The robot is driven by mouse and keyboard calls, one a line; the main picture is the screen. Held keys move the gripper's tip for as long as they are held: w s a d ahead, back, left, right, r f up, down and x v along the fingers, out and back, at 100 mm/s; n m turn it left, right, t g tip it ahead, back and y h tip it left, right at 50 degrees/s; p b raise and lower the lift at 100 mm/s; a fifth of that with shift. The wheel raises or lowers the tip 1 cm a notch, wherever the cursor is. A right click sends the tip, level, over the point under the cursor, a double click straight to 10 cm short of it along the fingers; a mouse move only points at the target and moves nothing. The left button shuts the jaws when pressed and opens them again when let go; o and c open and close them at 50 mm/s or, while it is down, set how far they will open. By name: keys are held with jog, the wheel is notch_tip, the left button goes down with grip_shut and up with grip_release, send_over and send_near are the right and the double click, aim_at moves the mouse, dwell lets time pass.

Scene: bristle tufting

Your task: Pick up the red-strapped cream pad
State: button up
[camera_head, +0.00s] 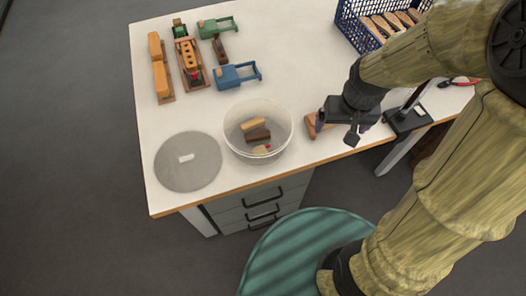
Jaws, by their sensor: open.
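A small cream piece with a red mark (262,149), which looks like the red-strapped cream pad, lies low in a translucent round bowl (232,140) near the table's front edge. A tan block (254,124) and a dark brown block (258,135) lie behind it in the same bowl. My gripper (336,128) is to the right of the bowl, apart from the pad. It is open, with nothing visible between its fingers. A brown wooden piece (311,125) is beside its left finger; whether they touch is unclear.
A grey round lid (187,172) lies left of the bowl. Wooden blocks, a peg board (190,63), green (218,27) and blue (238,75) tools stand at the back left. A blue crate (358,34) of brushes is at the back right. The table's middle is clear.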

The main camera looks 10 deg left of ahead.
jog(key=w+a+f+n+g, duration=0.1)
jog(key=w+a+f+n, duration=0.2)
jog(key=a, duration=0.7)
jog(key=n+g+b, duration=0.1)
jog(key=n+b, duration=0.1)
send_over(263, 150)
notch_tip(263, 150, down, 3)
jog(key=shift+w+r, duration=0.1)
jog(key=shift+w, duration=0.05)
notch_tip(263, 150, down, 12)
jog(key=shift+f+p, duration=0.1)
jog(key=shift+p, duration=0.55)
jog(key=shift+f+p, duration=0.55)
jog(key=shift+f, duration=2.05)
